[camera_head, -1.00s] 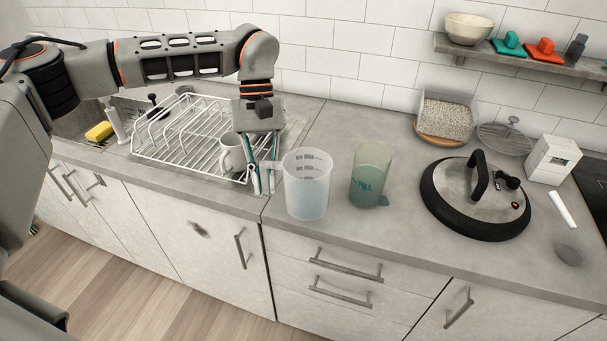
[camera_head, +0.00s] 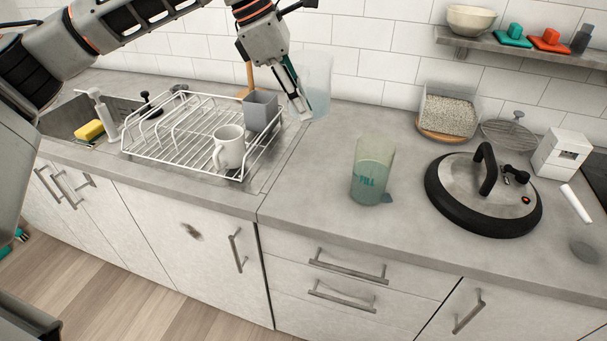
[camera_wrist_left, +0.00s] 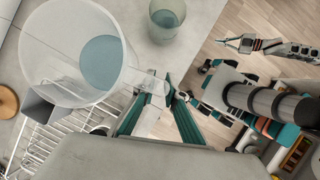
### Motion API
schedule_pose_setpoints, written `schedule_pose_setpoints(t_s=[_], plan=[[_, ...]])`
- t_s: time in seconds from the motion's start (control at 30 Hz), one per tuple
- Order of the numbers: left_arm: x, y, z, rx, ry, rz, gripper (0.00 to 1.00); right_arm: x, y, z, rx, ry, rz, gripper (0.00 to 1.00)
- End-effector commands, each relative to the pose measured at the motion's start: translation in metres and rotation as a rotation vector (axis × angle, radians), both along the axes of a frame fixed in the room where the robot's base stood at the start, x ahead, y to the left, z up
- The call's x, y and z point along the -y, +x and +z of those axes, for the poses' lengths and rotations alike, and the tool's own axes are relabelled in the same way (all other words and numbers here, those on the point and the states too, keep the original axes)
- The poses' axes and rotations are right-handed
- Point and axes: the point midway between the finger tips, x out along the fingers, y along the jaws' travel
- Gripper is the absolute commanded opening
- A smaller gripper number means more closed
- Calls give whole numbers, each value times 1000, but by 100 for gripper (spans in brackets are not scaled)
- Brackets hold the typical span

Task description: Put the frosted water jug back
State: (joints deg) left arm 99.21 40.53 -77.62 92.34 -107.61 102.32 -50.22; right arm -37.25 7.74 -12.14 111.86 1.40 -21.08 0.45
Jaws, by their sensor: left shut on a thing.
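The frosted water jug (camera_head: 318,82), a clear-whitish vessel with a handle, is in the air above the counter behind the drying rack's right end. My left gripper (camera_head: 303,108) is shut on its handle at the jug's left side. In the left wrist view the jug (camera_wrist_left: 48,45) fills the upper left, and the gripper's fingers (camera_wrist_left: 163,92) close on the handle. My right gripper (camera_wrist_left: 232,42) appears small at the upper right of the wrist view; its jaws are too small to read.
The white wire rack (camera_head: 165,150) holds a white mug (camera_head: 229,150) and a grey cup (camera_head: 261,111). A greenish tumbler (camera_head: 372,172) stands on the counter, with a large black-rimmed lid (camera_head: 485,205) to its right. The counter left of the tumbler is clear.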

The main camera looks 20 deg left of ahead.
Motion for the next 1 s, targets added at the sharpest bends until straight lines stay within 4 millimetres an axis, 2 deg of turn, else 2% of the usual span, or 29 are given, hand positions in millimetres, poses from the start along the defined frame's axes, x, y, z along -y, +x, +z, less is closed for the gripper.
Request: schedule_pose_setpoints(t_s=[0.2,0.37,0.47,0.8,1.0], plan=[[6,8,17,3,0,189,0,-1,1,-4,5,3,1,0],[7,9,16,0,0,242,0,-1,3,-3,11,4,2,0],[7,10,1,-4,0,247,0,-1,3,-3,11,3,3,0],[7,9,-77,-5,0,246,0,0,0,-10,4,1,3,0],[7,9,-117,-4,0,245,0,0,-1,-12,-1,-1,3,0]])
